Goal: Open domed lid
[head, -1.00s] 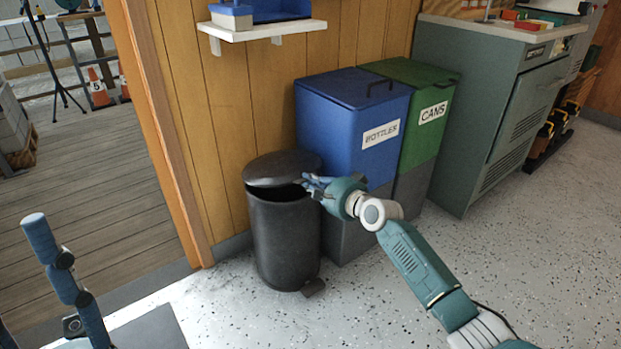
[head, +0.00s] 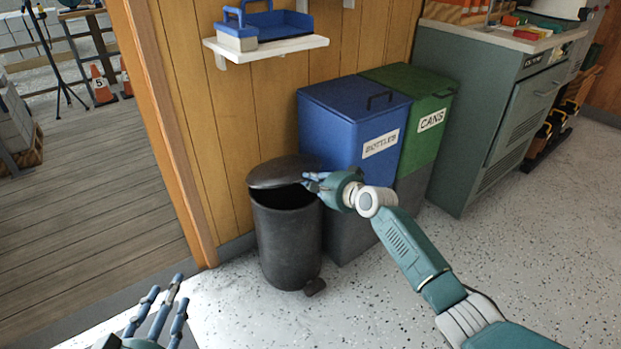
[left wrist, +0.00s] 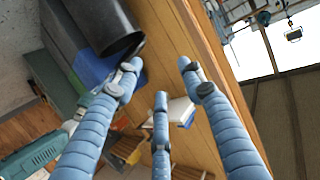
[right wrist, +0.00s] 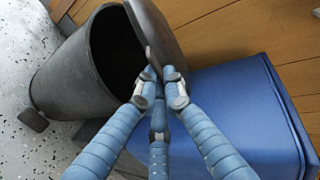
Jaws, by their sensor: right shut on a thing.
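The domed lid (head: 285,171) belongs to a dark round pedal bin (head: 288,235) by the wooden wall. The lid is tilted up, with a dark gap between it and the bin's rim. My right gripper (head: 313,182) is at the lid's right edge. In the right wrist view the fingers (right wrist: 157,80) are closed together on the edge of the raised lid (right wrist: 158,35), and the bin's dark opening shows to the left. My left gripper (head: 165,305) is low at the left in the head view, its fingers spread and empty; they also show apart in the left wrist view (left wrist: 160,80).
A blue bottles bin (head: 350,120) and a green cans bin (head: 425,110) stand right of the pedal bin. A white shelf (head: 265,48) with a blue tray hangs above. The foot pedal (head: 315,287) sticks out at floor level. Speckled floor in front is clear.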

